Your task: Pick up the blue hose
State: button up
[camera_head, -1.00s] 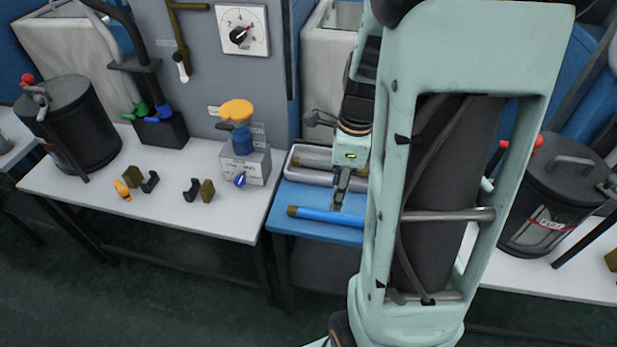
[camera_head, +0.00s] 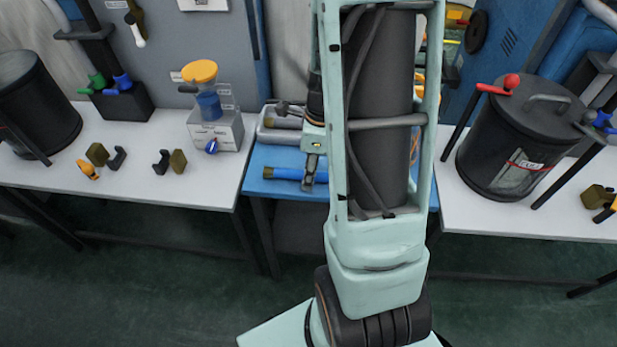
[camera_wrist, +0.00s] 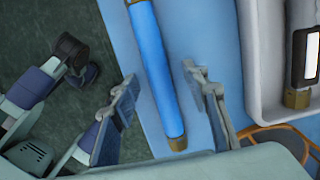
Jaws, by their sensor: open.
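The blue hose (camera_head: 287,174) lies on the blue bench top, with a brass fitting at its left end; my arm hides its right part in the head view. In the wrist view the hose (camera_wrist: 160,75) runs lengthwise between my two fingers, with a brass fitting at its lower end. My gripper (camera_head: 308,184) is over the hose. In the wrist view my gripper (camera_wrist: 159,80) is open, one finger on each side of the hose, with visible gaps between hose and fingers.
A grey tray (camera_head: 268,133) holding a dark, brass-ended piece sits just behind the hose. A white table (camera_head: 130,185) with small brackets stands to the left. A black fuel drum (camera_head: 520,140) stands on the right table. The blue bench's front edge is close to the hose.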

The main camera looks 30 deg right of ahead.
jog(key=shift+f, duration=0.2)
grip_shut()
jog(key=shift+r, duration=0.1)
